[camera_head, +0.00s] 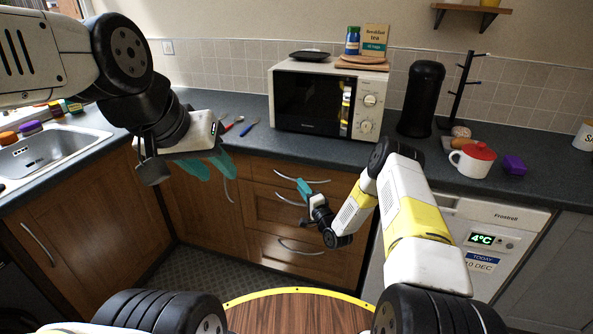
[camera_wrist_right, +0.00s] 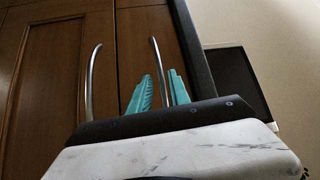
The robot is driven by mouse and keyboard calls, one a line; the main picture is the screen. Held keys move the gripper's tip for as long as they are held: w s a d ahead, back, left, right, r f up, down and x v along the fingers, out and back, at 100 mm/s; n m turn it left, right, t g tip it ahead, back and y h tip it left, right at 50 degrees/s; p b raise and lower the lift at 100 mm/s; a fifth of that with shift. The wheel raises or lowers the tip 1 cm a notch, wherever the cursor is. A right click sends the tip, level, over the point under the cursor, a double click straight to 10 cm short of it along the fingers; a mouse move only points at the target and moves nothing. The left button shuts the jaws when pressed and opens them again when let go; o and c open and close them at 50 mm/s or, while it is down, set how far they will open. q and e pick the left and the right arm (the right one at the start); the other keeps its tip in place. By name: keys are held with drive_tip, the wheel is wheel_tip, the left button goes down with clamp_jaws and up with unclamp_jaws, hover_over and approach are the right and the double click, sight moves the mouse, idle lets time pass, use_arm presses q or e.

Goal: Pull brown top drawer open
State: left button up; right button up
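The brown top drawer (camera_head: 258,163) is in the cabinet below the microwave and looks shut. Its curved metal handle (camera_head: 287,176) also shows in the right wrist view (camera_wrist_right: 160,62). My right gripper (camera_head: 303,187) is in front of the drawers. In the right wrist view its teal fingers (camera_wrist_right: 160,92) are apart, with the top handle's bar running between them. I cannot tell whether they touch it. The lower drawer's handle (camera_wrist_right: 93,80) is outside the fingers. My left gripper (camera_head: 208,167) hangs near the corner cabinet. Its teal fingers look apart and empty.
The dark worktop (camera_head: 232,108) overhangs the drawers. A sink (camera_head: 60,150) is at the left. Floor shows before the drawers.

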drive_tip(key=shift+x, duration=2.35)
drive_tip(key=shift+c, duration=0.4)
clamp_jaws()
drive_tip(key=shift+f, duration=0.1)
